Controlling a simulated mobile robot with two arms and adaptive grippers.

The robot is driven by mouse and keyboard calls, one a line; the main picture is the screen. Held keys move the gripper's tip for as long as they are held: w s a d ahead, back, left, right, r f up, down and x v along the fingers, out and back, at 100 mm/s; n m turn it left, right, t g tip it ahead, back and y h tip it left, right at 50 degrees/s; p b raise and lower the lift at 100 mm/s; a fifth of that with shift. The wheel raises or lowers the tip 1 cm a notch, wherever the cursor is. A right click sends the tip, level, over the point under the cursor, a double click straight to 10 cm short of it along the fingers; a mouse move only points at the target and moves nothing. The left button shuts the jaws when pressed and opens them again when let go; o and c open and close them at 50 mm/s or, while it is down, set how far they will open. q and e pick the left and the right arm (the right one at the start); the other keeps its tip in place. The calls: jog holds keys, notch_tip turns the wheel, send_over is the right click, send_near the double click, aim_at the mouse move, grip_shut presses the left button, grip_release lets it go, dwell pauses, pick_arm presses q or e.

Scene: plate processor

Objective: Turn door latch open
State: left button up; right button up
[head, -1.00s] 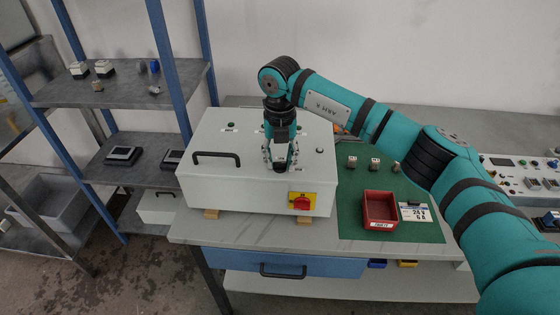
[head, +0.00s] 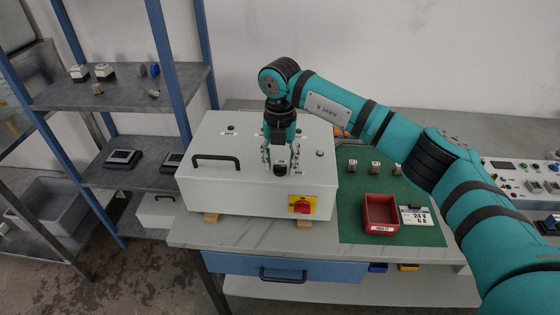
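The white cabinet box (head: 215,175) lies on the bench with its lid facing up and a black bar handle (head: 216,159) on its left side. A small round black knob (head: 280,170), which looks like the door latch, is on the lid near its front edge. My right gripper (head: 281,158) points down over the lid at this knob. Its two fingers are apart, one on each side, with the knob between or just in front of them. I cannot tell whether they touch it. My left gripper is out of view.
A red-and-yellow rotary switch (head: 302,205) is on the box's front face. To the right, a green mat (head: 350,220) holds a red bin (head: 380,212) and small parts. A blue-framed shelf (head: 140,85) stands left. My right arm spans the bench's right side.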

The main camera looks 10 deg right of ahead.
aim_at(280, 166)
jog(key=shift+o, duration=0.7)
jog(key=shift+f, duration=0.1)
notch_tip(280, 166, up, 12)
jog(key=shift+s, duration=0.1)
